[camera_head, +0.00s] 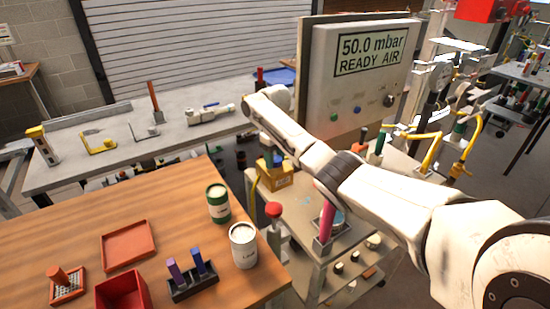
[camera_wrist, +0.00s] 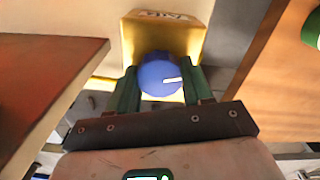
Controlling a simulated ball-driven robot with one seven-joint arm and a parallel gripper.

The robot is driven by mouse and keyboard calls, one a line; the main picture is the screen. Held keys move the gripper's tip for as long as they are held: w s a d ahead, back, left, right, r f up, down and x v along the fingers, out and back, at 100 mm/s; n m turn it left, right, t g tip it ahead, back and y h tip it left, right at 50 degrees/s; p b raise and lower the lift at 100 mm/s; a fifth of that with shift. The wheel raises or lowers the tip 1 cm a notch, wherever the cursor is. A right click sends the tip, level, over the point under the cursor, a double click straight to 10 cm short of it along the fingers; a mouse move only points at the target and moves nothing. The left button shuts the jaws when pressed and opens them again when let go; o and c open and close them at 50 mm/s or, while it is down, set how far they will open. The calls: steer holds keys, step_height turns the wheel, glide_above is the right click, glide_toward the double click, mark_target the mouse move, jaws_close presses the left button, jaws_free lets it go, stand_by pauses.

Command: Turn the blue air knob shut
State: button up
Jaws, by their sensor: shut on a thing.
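The blue air knob (camera_wrist: 158,76) sits on the face of a yellow box (camera_wrist: 190,35) in the wrist view. The knob is round, with a white mark that points to the picture's right. Dark lettering on the box's far side is hard to read. My gripper (camera_wrist: 160,84) has its two green fingers on either side of the knob and is shut on it. In the head view the yellow box (camera_head: 274,180) stands below the end of my arm, which covers most of the knob there.
A grey panel (camera_head: 318,75) behind reads "50.0 mbar READY AIR". A wooden table (camera_head: 80,240) at the left front holds a white can (camera_head: 243,247), a green-and-white can (camera_head: 218,205) and red trays. A red-topped post (camera_head: 273,210) stands close in front of the box.

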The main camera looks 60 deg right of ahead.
steer(key=shift+r+m+p, duration=0.1)
steer(key=shift+m+p, duration=0.25)
steer(key=shift+m, duration=0.05)
steer(key=shift+a+m+p, duration=0.1)
steer(key=shift+m+p, duration=0.35)
steer(key=shift+m, duration=0.15)
steer(key=m+p, duration=0.1)
steer(key=m, duration=0.1)
steer(key=shift+w+m, duration=0.1)
steer(key=shift+m, duration=0.2)
steer(key=m+p, duration=0.1)
steer(key=m, duration=0.9)
steer(key=shift+m, duration=0.4)
steer(key=m, duration=0.5)
steer(key=shift+r+m, duration=0.1)
steer(key=shift+m, duration=0.2)
steer(key=o, duration=0.8)
steer(key=shift+c, duration=0.2)
steer(key=shift+o, duration=1.4)
